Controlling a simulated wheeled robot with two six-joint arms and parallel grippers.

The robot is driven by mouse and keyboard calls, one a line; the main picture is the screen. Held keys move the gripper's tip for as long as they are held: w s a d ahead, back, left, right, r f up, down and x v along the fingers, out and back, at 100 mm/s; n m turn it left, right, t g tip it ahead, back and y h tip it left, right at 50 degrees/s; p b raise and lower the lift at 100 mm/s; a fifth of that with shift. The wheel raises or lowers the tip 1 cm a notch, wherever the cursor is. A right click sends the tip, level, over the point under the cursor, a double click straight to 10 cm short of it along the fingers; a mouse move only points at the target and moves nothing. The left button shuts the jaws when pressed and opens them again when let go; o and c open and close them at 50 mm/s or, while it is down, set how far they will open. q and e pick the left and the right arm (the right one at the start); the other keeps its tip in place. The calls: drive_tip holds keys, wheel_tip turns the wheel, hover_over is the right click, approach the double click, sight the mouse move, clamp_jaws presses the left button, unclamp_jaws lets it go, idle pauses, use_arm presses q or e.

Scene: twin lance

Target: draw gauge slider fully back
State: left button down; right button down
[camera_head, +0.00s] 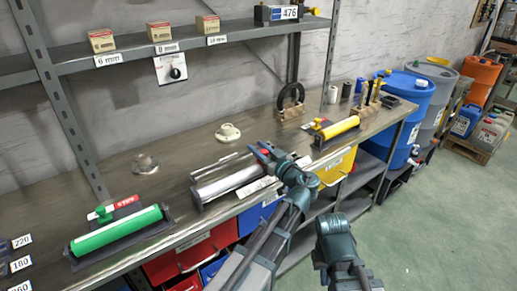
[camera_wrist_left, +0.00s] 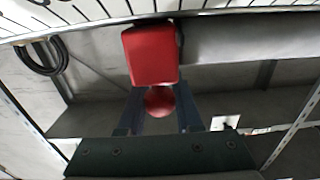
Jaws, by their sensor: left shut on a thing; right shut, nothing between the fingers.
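The gauge with a silver cylinder (camera_head: 226,182) lies on the workbench in the middle of the head view. Its red slider (camera_head: 265,152) is at the cylinder's right end, mostly covered by my left gripper (camera_head: 268,154). In the left wrist view the slider shows as a red block (camera_wrist_left: 151,56) with a round red knob (camera_wrist_left: 160,100) below it. My left gripper's fingers (camera_wrist_left: 160,108) are shut on the knob from both sides. A white scale with black marks (camera_wrist_left: 120,12) runs along the top there. My right gripper (camera_head: 335,230) hangs before the bench; its fingertips are not clear.
A green-cylinder gauge (camera_head: 115,232) lies to the left and a yellow-cylinder gauge (camera_head: 337,129) to the right. Flanged parts (camera_head: 228,132) and a black ring on a stand (camera_head: 291,101) stand farther back. Coloured bins (camera_head: 192,255) sit under the bench (camera_head: 170,190).

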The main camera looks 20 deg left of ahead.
idle(0.3)
use_arm(q)
drive_tip(key=w+d, duration=0.2)
drive_tip(key=w, duration=0.1)
drive_tip(key=w+d, duration=0.2)
drive_tip(key=w, duration=0.1)
drive_tip(key=w+d, duration=0.3)
drive_tip(key=shift+w+d, duration=0.1)
drive_tip(key=c, duration=0.6)
unclamp_jaws()
